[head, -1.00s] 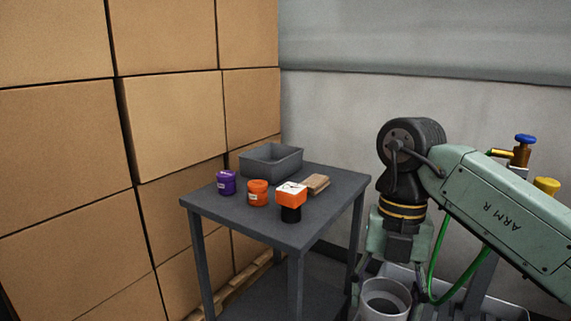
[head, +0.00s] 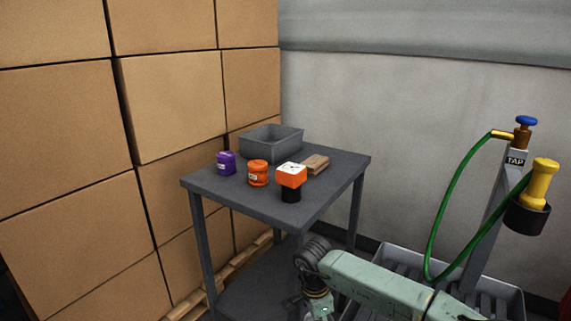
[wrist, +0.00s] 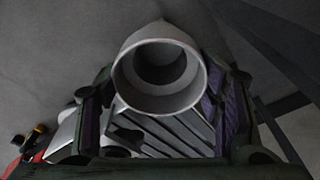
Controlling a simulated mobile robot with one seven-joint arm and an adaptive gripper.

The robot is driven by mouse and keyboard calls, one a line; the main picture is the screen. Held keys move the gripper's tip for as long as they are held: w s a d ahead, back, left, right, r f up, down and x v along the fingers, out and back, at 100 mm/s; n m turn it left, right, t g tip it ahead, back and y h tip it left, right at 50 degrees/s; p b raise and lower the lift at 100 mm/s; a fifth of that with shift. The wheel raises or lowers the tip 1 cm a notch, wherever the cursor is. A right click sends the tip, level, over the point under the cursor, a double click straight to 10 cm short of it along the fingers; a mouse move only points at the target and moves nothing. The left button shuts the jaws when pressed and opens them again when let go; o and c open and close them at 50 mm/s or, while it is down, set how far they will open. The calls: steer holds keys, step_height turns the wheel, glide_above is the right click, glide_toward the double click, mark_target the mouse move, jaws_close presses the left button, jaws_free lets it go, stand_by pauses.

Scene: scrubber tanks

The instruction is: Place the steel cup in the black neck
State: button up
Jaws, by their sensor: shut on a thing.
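The steel cup (wrist: 160,75) is a grey, round, open-topped vessel in the wrist view, its mouth facing the camera. My gripper (wrist: 165,102) is shut on it, with a dark padded finger on each side. The head view does not show the cup or the fingers; only my arm shows at its bottom. Two black round parts show in the head view: a short black cylinder (head: 290,195) under an orange and white box on the table, and a black cup-shaped holder (head: 526,216) under a yellow nozzle at right. I cannot tell which is the neck.
The grey table (head: 325,195) bears a grey bin (head: 271,143), a purple jar (head: 226,163), an orange jar (head: 257,173), the orange and white box (head: 291,175) and a brown block (head: 316,164). A tap post with a green hose (head: 441,209) stands over a slatted basin (head: 505,298). Cardboard boxes fill the left.

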steer(key=s+a+f+n, duration=0.1)
steer(key=a+f+n, duration=0.3)
steer(key=f+n, duration=0.3)
steer(key=a+f+n+t+y, duration=0.1)
steer(key=a+f+n, duration=0.3)
steer(key=f+n, duration=0.3)
steer(key=shift+s+a+f, duration=0.3)
steer(key=shift+s+f, duration=0.1)
steer(key=shift+f, duration=0.5)
